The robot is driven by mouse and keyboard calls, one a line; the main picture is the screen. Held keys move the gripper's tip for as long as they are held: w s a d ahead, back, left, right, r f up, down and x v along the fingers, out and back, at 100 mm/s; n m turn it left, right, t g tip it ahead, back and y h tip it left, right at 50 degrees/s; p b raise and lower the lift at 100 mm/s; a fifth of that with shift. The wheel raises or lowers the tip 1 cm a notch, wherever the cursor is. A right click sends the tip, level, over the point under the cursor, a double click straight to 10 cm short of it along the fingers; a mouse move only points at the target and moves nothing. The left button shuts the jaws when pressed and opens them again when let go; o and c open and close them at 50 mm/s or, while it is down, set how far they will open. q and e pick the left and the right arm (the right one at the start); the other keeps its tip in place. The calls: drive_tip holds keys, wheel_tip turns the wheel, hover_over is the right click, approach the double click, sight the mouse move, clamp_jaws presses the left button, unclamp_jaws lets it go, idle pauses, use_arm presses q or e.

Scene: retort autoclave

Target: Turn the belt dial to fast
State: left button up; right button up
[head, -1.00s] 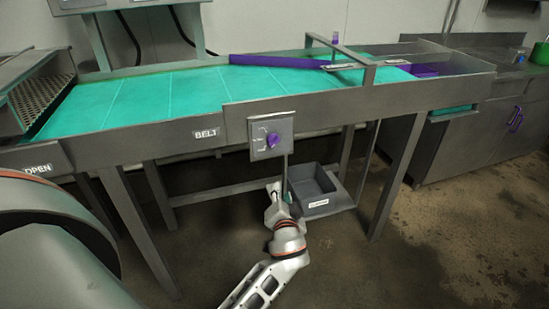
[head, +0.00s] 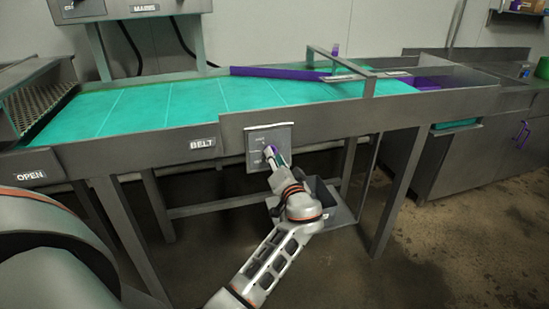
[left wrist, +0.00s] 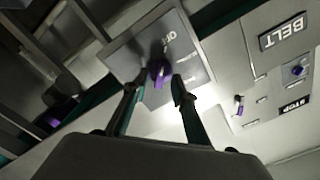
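The belt dial is a purple knob on a grey plate (head: 282,135) on the front of the conveyor, right of the BELT label (head: 202,143). In the head view my left gripper (head: 271,155) is at the plate and hides most of the knob. In the left wrist view the purple knob (left wrist: 159,72) shows ahead, between the two spread fingertips of the left gripper (left wrist: 155,84). I see gaps beside the knob; I cannot tell whether a finger touches it. My right gripper is not in view.
The conveyor has a green belt (head: 160,100) with a purple guide bar (head: 275,73). An OPEN label (head: 30,176) is at the left. A grey bin (head: 338,213) stands below, partly behind my arm. A metal leg (head: 398,190) stands right of the arm.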

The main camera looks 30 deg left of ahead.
use_arm(q)
drive_tip(key=shift+w+a, duration=0.1)
clamp_jaws()
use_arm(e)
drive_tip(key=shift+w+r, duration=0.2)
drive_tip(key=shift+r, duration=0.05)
